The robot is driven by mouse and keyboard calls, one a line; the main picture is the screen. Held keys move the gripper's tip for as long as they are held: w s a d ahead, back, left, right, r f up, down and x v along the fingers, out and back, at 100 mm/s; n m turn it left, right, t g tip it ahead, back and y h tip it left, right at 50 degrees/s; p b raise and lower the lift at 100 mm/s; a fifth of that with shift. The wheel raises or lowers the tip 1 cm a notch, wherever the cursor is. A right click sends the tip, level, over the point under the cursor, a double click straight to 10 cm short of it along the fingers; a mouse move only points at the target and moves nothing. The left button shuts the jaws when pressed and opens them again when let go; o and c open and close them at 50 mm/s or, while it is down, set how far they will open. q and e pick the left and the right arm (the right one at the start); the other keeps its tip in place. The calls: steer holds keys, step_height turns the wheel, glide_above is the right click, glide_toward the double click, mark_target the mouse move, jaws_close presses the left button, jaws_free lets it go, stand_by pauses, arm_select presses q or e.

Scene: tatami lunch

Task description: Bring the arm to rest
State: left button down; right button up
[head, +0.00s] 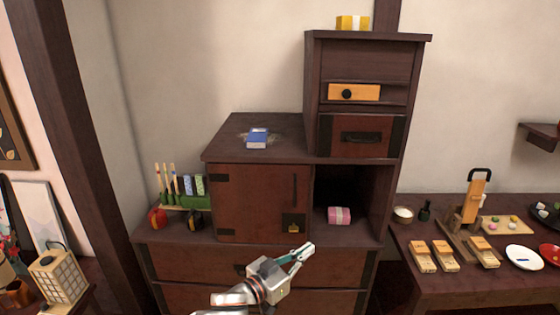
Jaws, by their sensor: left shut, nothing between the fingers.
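My left gripper (303,253) is shut and empty. It is in front of the dark wooden step cabinet (225,151), over its lower drawers and pointing up to the right. My left arm comes in from the bottom of the head view. My right gripper is not in view.
A pink wrapped bundle (339,215) sits in the cabinet's open compartment. A table (435,287) with food and dishes stands right. A paper lantern (58,276) is at left.

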arm_select(q)
steer(key=s+a+f+n+y, duration=0.2)
steer(key=s+a+f+y, duration=0.3)
steer(key=s+a+f, duration=0.7)
steer(key=s+a+f+n+g+y, duration=0.1)
steer(key=s+a+f+n+y, duration=0.2)
steer(key=s+a+f, duration=1)
steer(key=s+a+y, duration=0.3)
steer(key=s+a, duration=0.3)
steer(key=s, duration=0.1)
steer(key=shift+a+n+y, duration=0.3)
steer(key=shift+a, duration=0.1)
steer(key=shift+w+r, duration=0.1)
